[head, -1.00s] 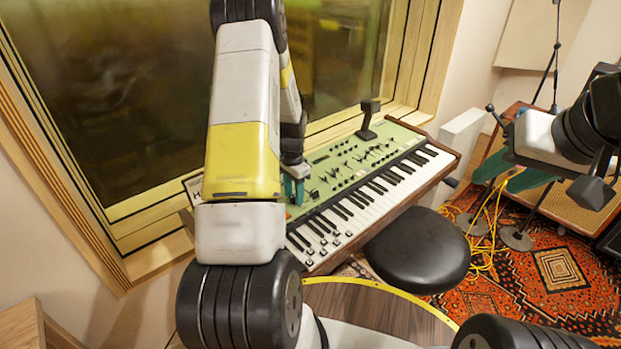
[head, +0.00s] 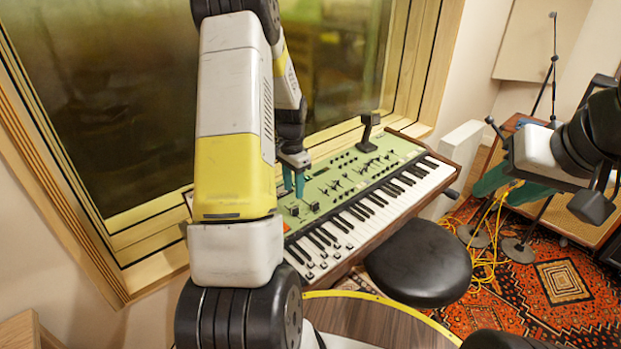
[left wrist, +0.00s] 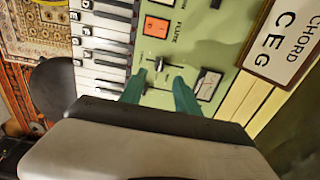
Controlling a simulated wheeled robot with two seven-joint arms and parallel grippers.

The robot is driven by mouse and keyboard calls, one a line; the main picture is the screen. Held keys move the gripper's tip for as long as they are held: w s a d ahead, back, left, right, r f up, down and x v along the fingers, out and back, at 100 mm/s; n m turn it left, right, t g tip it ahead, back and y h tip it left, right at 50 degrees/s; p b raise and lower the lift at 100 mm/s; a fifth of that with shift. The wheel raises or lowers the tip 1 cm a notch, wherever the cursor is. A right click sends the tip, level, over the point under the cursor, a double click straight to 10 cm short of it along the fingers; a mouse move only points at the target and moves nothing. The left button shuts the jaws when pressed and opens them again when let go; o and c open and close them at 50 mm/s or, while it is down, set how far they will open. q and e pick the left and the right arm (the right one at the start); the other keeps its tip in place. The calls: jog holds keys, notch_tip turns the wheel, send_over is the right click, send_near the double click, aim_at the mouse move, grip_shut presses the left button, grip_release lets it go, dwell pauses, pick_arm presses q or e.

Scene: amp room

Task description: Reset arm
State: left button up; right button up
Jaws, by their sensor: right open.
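My left gripper (head: 294,182) is over the left part of the green synthesizer panel (head: 345,172). In the left wrist view its two teal fingers (left wrist: 160,90) stand apart, with nothing seen held between them. A small slider (left wrist: 158,64) shows on the panel just beyond the gap. I cannot tell whether the fingertips touch the panel. My right gripper (head: 510,186) is at the right, its teal fingers spread and empty, in the air in front of a wooden cabinet.
White and black keys (head: 375,212) run along the synthesizer's front. A black upright piece (head: 368,132) stands at its back edge. A black round stool (head: 418,262) is in front. Yellow cables (head: 485,255) and stands are on the rug.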

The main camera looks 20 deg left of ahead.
pick_arm(q)
jog(key=s+d+r+n+t, duration=0.1)
jog(key=s+d+r+t, duration=0.2)
jog(key=r, duration=0.9)
jog(key=s+d+r+n+t, duration=0.1)
jog(key=s+d+r, duration=0.3)
jog(key=s, duration=0.3)
jog(key=s+d+r+n+t+h, duration=0.1)
jog(key=s+d+r+n, duration=0.1)
jog(key=s+d+r, duration=0.2)
jog(key=s+d+r+n+t+h, duration=0.1)
jog(key=s+d+r, duration=0.3)
jog(key=s+r, duration=0.3)
jog(key=s, duration=0.3)
jog(key=shift+s, duration=0.15)
jog(key=shift+r, duration=0.1)
dwell(1.0)
